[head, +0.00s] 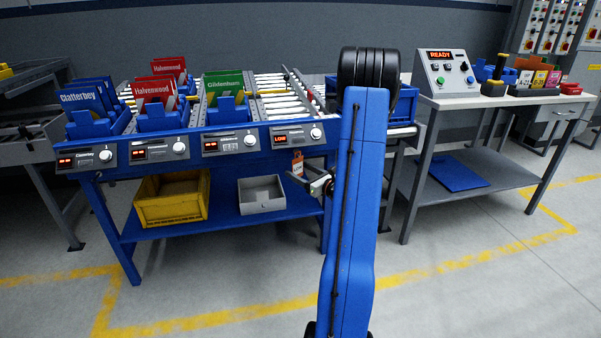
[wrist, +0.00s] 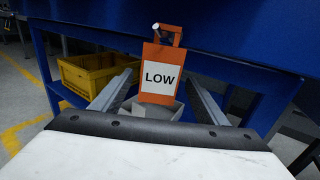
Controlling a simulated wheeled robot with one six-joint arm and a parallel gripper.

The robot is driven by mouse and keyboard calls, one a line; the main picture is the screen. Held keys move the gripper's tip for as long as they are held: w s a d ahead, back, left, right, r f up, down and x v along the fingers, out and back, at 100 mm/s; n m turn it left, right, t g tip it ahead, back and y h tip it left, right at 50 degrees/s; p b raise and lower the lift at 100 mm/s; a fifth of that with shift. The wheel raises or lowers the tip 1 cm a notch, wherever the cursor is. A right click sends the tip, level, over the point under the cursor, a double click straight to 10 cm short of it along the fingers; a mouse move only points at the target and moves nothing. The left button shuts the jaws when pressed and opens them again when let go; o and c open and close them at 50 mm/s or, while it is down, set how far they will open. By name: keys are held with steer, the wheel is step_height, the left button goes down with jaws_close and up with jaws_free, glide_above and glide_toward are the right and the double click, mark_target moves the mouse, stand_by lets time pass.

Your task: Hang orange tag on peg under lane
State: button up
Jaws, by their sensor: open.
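The orange tag (head: 297,163) hangs under the front panel of the rightmost lane (head: 297,135) of the blue rack. In the wrist view the tag (wrist: 160,54) carries a white label reading LOW, and its top loop is around a short peg (wrist: 157,28) with a pale tip. The tag hangs nearly upright. My gripper (wrist: 158,80) is open, with one finger to each side of the tag's lower part and a visible gap on both sides. In the head view my gripper (head: 310,182) is just below and right of the tag, partly hidden by my arm.
A yellow crate (head: 172,205) and a grey bin (head: 262,194) stand on the rack's lower shelf. Colored folders fill the other lanes. At right, a workbench (head: 500,97) holds a control box reading READY (head: 443,73) and more colored tags (head: 540,78). The floor in front is clear.

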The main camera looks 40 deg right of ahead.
steer(key=s, duration=1.7)
steer(key=shift+s+a, duration=0.15)
steer(key=shift+a, duration=0.1)
